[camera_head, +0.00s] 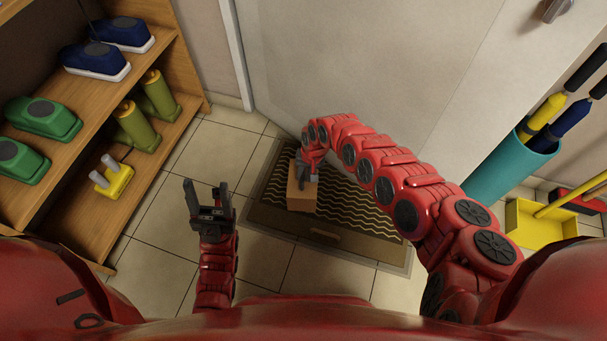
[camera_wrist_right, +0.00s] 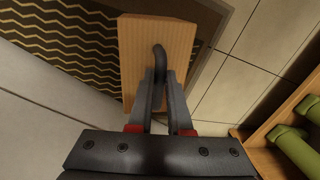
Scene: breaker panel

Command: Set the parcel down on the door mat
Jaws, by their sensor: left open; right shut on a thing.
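The parcel (camera_head: 302,196) is a light wooden-looking box with a dark hooped handle on top. My right gripper (camera_head: 308,170) is shut on that handle. In the right wrist view the fingers (camera_wrist_right: 161,85) close on the handle, and the parcel (camera_wrist_right: 182,40) hangs beyond them. The door mat (camera_head: 365,215) is dark with yellow zigzag lines and a plain brown band, and lies before the door. It also shows in the right wrist view (camera_wrist_right: 60,45). The parcel overlaps the mat's left part; its underside is hidden, so I cannot tell whether it touches. My left gripper (camera_head: 207,190) is open and empty.
A wooden shelf (camera_head: 150,57) with shoes and olive boots stands at the left. A pale door (camera_head: 345,70) rises behind the mat. A teal umbrella stand (camera_head: 508,165) and yellow dustpan (camera_head: 540,222) are at the right. Tiled floor (camera_head: 200,150) is clear between shelf and mat.

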